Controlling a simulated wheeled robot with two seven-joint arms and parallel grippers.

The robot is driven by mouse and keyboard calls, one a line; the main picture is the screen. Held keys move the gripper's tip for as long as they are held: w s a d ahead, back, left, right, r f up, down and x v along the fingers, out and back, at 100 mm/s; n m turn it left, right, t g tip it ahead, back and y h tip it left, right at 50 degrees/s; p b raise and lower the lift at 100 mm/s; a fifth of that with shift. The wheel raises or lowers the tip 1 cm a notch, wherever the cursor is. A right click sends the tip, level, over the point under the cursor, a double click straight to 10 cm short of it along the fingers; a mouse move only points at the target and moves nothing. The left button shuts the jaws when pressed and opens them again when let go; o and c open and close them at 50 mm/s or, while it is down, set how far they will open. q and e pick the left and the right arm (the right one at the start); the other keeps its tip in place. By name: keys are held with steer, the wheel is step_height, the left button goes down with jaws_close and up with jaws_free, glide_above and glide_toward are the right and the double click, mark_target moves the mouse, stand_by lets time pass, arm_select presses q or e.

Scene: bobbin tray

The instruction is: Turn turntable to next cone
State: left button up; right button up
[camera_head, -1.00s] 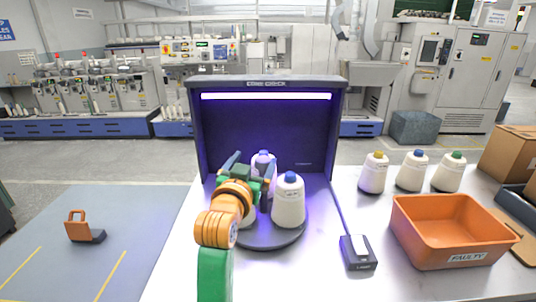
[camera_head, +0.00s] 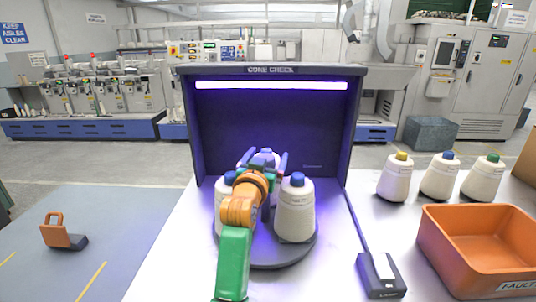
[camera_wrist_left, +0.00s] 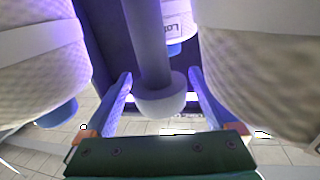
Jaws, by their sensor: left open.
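The dark round turntable (camera_head: 272,262) stands inside the purple-lit booth. A white cone with a blue tip (camera_head: 295,213) stands on its right. Another cone (camera_head: 221,207) is at the left, partly hidden by my arm. A third cone (camera_head: 264,155) is at the back, mostly hidden. My left gripper (camera_head: 264,168) is open among the cones. In the left wrist view, a grey post with a rounded knob (camera_wrist_left: 160,100) shows between its spread fingers, with gaps on both sides. Cones flank it left (camera_wrist_left: 40,65) and right (camera_wrist_left: 265,70); a labelled one (camera_wrist_left: 178,22) is beyond.
The booth (camera_head: 270,72) has walls at the back and sides. To the right stand three cones with yellow, blue and green tips (camera_head: 395,180), an orange faulty bin (camera_head: 480,240) and a small dark device (camera_head: 380,275) with a cable.

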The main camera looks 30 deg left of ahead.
arm_select(q)
steer(key=shift+w+a, duration=0.15)
steer(key=shift+w, duration=0.3)
jaws_close()
